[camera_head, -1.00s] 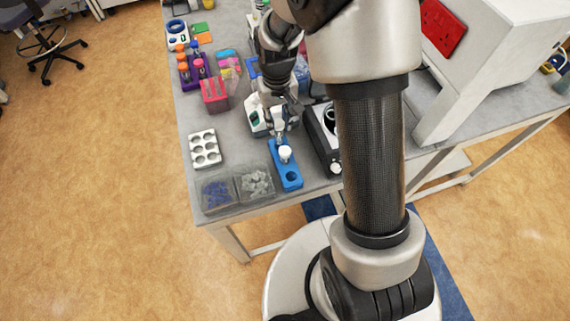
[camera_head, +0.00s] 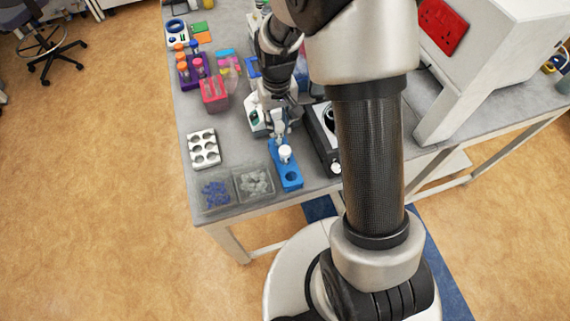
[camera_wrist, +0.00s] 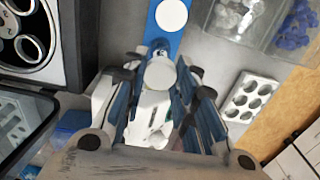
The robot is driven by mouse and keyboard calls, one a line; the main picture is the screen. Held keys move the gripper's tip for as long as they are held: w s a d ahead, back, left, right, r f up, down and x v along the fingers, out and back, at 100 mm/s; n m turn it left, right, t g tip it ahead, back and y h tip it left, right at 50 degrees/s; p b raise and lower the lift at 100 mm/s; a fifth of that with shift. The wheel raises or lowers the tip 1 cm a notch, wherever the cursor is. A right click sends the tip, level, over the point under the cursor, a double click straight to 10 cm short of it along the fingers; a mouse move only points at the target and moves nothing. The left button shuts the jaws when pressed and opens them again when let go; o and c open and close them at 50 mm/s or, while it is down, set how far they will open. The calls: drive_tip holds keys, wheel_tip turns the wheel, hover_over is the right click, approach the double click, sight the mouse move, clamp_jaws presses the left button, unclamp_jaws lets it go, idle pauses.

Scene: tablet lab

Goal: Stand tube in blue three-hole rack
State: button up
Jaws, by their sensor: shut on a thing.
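The blue three-hole rack (camera_head: 287,173) stands on the bench near its front edge. A white-capped tube (camera_head: 285,154) stands in its middle hole, and the near hole shows dark and empty. In the wrist view the rack (camera_wrist: 172,41) is at the top, with that white cap (camera_wrist: 171,14) on it. My gripper (camera_head: 279,132) is over the far end of the rack, pointing down. In the wrist view its fingers are shut on a tube with a pale round cap (camera_wrist: 160,73). The tube's lower end is hidden, so I cannot tell whether it is inside the far hole.
A white multi-well block (camera_head: 204,149) and two clear trays, one with blue pieces (camera_head: 216,194) and one with whitish pieces (camera_head: 256,184), lie left of the rack. A pink rack (camera_head: 214,94) and purple rack (camera_head: 191,70) stand farther back. A black-and-silver device (camera_head: 325,136) is close on the right.

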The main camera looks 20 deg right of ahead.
drive_tip(key=shift+f+b, duration=0.3)
drive_tip(key=shift+f, duration=0.25)
drive_tip(key=shift+f, duration=0.25)
drive_tip(key=shift+f+b, duration=0.35)
drive_tip(key=shift+b, duration=0.1)
drive_tip(key=shift+f, duration=0.1)
idle(0.3)
drive_tip(key=shift+f+b, duration=0.5)
drive_tip(key=shift+f, duration=0.15)
drive_tip(key=o, duration=0.9)
drive_tip(key=shift+o, duration=0.2)
drive_tip(key=shift+r, duration=0.15)
